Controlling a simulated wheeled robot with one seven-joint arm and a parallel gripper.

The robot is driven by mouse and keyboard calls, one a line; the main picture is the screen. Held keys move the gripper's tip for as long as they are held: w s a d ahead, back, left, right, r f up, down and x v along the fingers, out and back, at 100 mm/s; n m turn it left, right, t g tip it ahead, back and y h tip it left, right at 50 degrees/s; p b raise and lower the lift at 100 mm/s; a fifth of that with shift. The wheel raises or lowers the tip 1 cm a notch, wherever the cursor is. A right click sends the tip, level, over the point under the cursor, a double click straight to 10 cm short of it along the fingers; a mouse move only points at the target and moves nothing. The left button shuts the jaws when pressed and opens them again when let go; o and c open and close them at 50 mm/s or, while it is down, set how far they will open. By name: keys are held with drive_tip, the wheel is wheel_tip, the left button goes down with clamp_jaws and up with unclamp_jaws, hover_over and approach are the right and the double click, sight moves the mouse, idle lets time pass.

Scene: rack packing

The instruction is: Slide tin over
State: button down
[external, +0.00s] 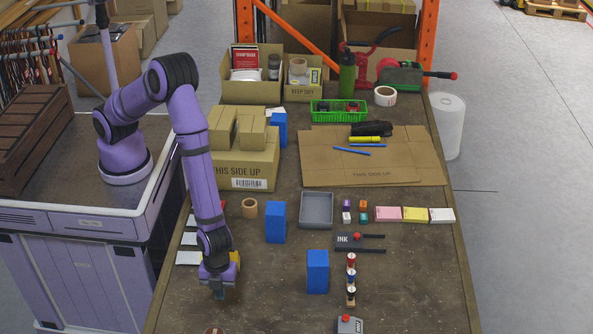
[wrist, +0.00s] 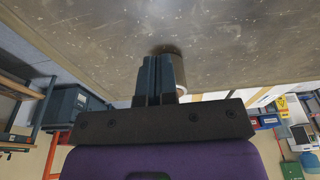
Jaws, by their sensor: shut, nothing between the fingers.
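A pale, round-sided thing that looks like the tin (wrist: 181,72) shows in the wrist view just beyond my fingers, partly hidden by them. In the external view a brownish round top (external: 214,331), probably the same tin, is cut off by the bottom edge. My gripper (external: 220,294) hangs low over the near left of the table, behind that round top, with its fingers together and empty. In the wrist view the gripper fingers (wrist: 160,78) stand side by side in front of the pale side. I cannot tell whether they touch it.
Blue boxes stand upright at the table's middle (external: 275,222) and nearer (external: 317,272). A grey tray (external: 316,210) lies behind them. Several stamps (external: 351,280) stand right of the nearer box. A yellow thing (external: 235,260) sits close behind my gripper.

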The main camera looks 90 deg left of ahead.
sight(217, 327)
drive_tip(key=d, duration=1.2)
drive_tip(key=shift+s+d+f, duration=0.1)
drive_tip(key=shift+f, duration=0.4)
drive_tip(key=shift+s+f, duration=0.1)
drive_tip(key=shift+f, duration=0.4)
